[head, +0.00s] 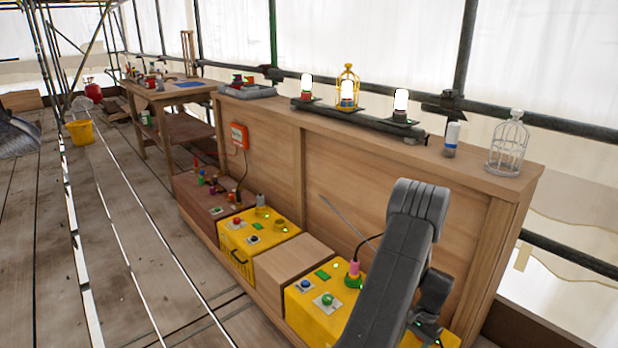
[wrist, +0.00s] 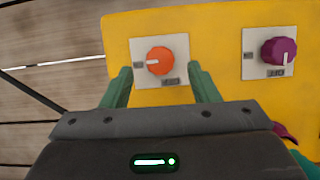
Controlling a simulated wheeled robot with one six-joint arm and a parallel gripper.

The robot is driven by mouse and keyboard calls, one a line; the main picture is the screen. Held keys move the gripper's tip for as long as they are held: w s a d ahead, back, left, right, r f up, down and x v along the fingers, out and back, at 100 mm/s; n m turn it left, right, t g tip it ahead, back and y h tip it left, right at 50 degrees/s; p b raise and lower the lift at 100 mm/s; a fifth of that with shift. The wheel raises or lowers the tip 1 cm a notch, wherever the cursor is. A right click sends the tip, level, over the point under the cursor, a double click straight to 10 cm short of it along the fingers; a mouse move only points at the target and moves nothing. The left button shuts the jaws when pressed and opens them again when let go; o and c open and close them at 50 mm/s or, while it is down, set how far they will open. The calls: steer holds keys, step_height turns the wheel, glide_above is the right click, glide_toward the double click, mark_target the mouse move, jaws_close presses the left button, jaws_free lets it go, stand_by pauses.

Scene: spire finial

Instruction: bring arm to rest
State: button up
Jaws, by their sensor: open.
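My gripper (wrist: 161,82) is open in the wrist view, its two green fingers apart with nothing held between them. The fingers point at a yellow box (wrist: 213,68), with an orange knob (wrist: 160,61) on a pale plate showing just past the gap between the tips. A purple knob (wrist: 278,51) sits on another plate to the right. I cannot tell whether the fingers touch the box. In the head view my grey arm reaches down at lower right, in front of the wooden bench; the gripper's tips are not clear there.
Yellow boxes with buttons (head: 258,238) and a wooden block (head: 292,262) line the bench foot. A pink-topped plug with a cable (head: 353,270) stands close left of my arm. Lamps, a white cage (head: 508,145) and a canister (head: 452,140) stand on the bench top. Floor at left is mostly clear.

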steer(key=b+x, duration=0.1)
steer(key=x, duration=0.3)
steer(key=n, duration=0.2)
steer(key=shift+w+r+n+g+h, duration=0.15)
steer(key=shift+n+g+h, duration=0.15)
steer(key=shift+g+h, duration=0.1)
steer(key=n+h, duration=0.1)
steer(key=n, duration=0.2)
steer(key=n+g+h+b, duration=0.1)
steer(key=n, duration=0.2)
steer(key=shift+a+n, duration=0.2)
steer(key=shift+n, duration=0.2)
steer(key=n+h+b, duration=0.1)
steer(key=n+h, duration=0.1)
steer(key=n, duration=0.2)
steer(key=shift+a, duration=0.1)
steer(key=n+t+h+b, duration=0.1)
steer(key=n+b, duration=0.1)
steer(key=n, duration=0.2)
steer(key=shift+n, duration=0.3)
steer(key=shift+r, duration=0.1)
steer(key=shift+r+h, duration=0.1)
steer(key=shift+h, duration=0.2)
